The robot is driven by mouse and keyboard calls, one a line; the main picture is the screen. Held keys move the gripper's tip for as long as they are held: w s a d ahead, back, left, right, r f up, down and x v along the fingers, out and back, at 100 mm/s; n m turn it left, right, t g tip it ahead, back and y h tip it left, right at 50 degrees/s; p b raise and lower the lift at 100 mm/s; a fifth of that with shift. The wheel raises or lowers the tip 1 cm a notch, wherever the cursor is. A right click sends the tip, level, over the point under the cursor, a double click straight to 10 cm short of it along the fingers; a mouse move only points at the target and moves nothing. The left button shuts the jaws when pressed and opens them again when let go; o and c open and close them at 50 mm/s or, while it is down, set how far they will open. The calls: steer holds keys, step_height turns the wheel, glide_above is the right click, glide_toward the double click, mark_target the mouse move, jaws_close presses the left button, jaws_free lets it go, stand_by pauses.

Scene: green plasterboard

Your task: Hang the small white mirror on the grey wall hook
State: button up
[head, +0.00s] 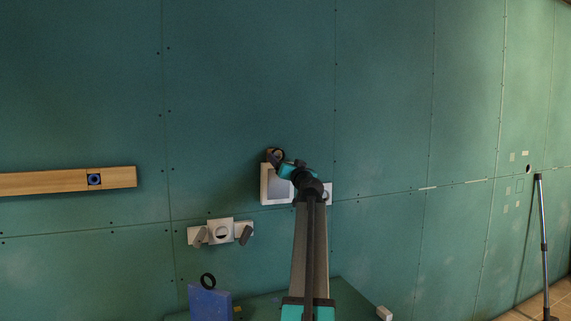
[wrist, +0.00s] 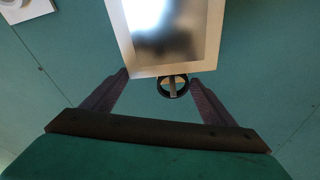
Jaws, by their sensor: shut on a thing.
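The small white mirror (head: 264,185) is upright at the wall in the head view, its right part behind my arm. In the wrist view its pale frame (wrist: 150,72) and grey glass fill the top middle. A black ring (wrist: 172,95) at the frame's edge lies between my fingertips. My gripper (wrist: 160,79) is shut on the mirror at this ring end. It also shows in the head view, above the mirror (head: 275,157). A pale bar shows inside the ring; I cannot tell if it is the grey wall hook. I cannot clearly identify the hook in either view.
A wooden rail (head: 45,182) with a blue round fitting is at left. White wall plates (head: 220,231) with grey tilted pieces sit lower left. Another white plate (head: 328,188) is right of my arm. A blue box (head: 209,304) with a black ring stands below.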

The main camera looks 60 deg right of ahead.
steer(key=shift+f+b, duration=0.85)
steer(key=shift+b, duration=0.3)
stand_by(0.6)
steer(key=o, duration=1.3)
steer(key=shift+o, duration=0.2)
steer(key=b+v, duration=0.2)
steer(key=v, duration=1.1)
steer(key=shift+s+a+b, duration=0.2)
steer(key=shift+s+b, duration=0.1)
steer(key=shift+b, duration=0.1)
